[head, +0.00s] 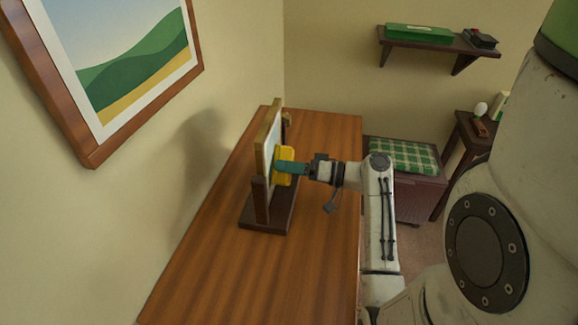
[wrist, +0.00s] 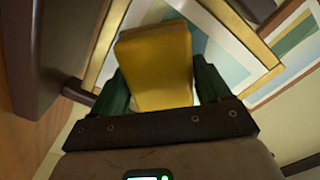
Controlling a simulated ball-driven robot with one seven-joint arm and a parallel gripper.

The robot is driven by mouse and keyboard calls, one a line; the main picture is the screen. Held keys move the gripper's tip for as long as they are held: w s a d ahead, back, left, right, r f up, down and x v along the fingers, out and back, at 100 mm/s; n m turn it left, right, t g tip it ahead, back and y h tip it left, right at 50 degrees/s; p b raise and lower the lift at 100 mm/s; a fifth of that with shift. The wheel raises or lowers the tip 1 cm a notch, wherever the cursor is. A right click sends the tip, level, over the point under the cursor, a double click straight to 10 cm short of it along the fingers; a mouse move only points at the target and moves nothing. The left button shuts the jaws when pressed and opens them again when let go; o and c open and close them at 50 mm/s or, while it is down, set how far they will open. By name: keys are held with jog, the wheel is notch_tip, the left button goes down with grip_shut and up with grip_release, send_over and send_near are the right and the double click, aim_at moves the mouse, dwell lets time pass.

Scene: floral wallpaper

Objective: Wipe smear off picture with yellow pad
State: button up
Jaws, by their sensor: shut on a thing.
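The yellow pad (head: 284,165) is in my gripper (head: 287,167), whose green fingers are shut on it. In the wrist view the pad (wrist: 155,68) fills the space between the two fingers (wrist: 157,88). The small framed picture (head: 268,150) stands upright in a dark wooden stand (head: 268,219) on the table. The pad is at the picture's front face; whether it touches cannot be told for sure. In the wrist view the picture (wrist: 222,52) shows blue and white areas with a gold frame around them. The pad hides part of it, and I cannot make out a smear.
The brown wooden table (head: 205,275) is clear in front of the stand. A large framed landscape (head: 135,60) hangs on the left wall. A shelf (head: 440,42) with a green box is on the back wall. A stool with a green checked cushion (head: 402,155) stands beyond the table.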

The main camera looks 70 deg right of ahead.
jog(key=shift+s+d, duration=0.15)
jog(key=shift+s, duration=1.3)
jog(key=shift+s+d, duration=0.15)
jog(key=shift+s, duration=1.3)
jog(key=shift+s, duration=0.1)
jog(key=s, duration=0.2)
jog(key=shift+s+d, duration=0.15)
jog(key=shift+s, duration=0.2)
jog(key=shift+w, duration=0.1)
jog(key=w+d+b, duration=0.1)
jog(key=w, duration=0.6)
jog(key=shift+w, duration=0.95)
